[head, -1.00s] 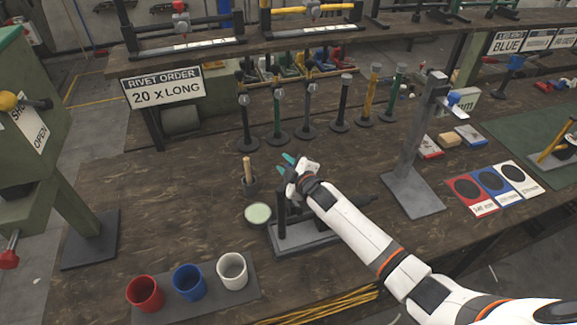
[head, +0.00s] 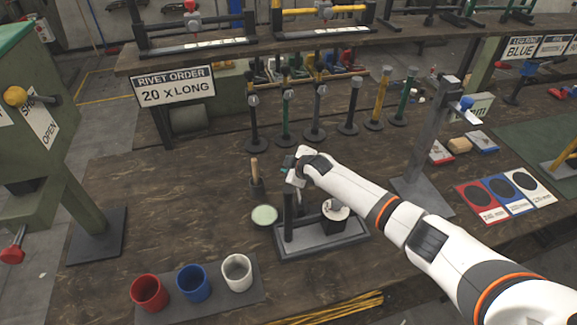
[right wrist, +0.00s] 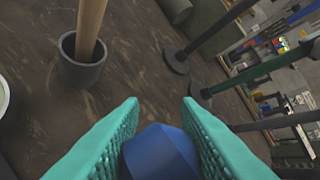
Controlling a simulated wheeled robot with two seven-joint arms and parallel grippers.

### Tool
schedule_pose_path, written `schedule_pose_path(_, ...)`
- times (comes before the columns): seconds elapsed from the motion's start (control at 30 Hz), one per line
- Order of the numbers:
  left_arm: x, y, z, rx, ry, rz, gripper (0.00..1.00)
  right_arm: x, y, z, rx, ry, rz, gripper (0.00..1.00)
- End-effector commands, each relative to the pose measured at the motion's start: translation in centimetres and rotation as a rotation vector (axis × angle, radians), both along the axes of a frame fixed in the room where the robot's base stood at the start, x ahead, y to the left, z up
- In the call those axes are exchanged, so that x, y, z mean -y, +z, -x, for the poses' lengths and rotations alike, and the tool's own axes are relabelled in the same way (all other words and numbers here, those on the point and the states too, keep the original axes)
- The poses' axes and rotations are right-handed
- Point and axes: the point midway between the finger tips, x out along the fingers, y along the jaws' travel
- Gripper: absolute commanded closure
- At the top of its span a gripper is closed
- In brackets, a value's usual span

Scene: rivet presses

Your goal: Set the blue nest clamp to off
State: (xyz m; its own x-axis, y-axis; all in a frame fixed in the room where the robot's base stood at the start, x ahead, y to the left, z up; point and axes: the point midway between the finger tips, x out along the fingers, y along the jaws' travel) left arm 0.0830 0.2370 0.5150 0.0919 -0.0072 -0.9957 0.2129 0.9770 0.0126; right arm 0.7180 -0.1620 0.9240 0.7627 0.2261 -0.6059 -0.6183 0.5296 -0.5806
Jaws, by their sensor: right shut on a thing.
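A dark clamp stand (head: 300,248) sits on the bench, with a flat base, an upright post at its left and a dark block with a pale round top (head: 336,210) at its right. My right gripper (head: 289,163) is over the top of the post. In the right wrist view, its teal fingers (right wrist: 160,125) are shut on a blue knob (right wrist: 160,152), which lies between the fingertips. The gripper hides this knob in the head view, and I cannot tell the clamp's setting. My left gripper is not in view.
A dark cup with a wooden stick (head: 257,182) and a pale green round dish (head: 264,216) stand left of the clamp stand. Red, blue and white cups (head: 194,284) stand in front on a dark mat. Several upright posts stand behind.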

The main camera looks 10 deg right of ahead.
Motion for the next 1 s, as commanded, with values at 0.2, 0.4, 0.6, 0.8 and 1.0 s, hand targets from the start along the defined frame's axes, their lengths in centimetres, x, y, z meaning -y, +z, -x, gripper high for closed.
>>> schedule_pose_path(0.2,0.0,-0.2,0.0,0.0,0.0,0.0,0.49,0.8,-2.0,0.9,-0.035,-0.007,0.021,1.0)
schedule_pose_path(0.4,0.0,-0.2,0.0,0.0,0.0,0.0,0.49,0.8,-2.0,0.9,-0.036,-0.008,0.021,0.67)
schedule_pose_path(0.6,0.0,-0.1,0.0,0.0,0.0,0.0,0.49,0.7,-1.8,0.8,-0.033,-0.008,0.019,0.49)
schedule_pose_path(0.8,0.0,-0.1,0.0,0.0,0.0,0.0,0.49,0.7,-1.5,0.7,-0.028,-0.009,0.016,0.49)
schedule_pose_path(1.0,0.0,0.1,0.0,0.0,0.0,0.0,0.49,0.8,-0.8,1.1,-0.024,-0.007,0.014,0.49)
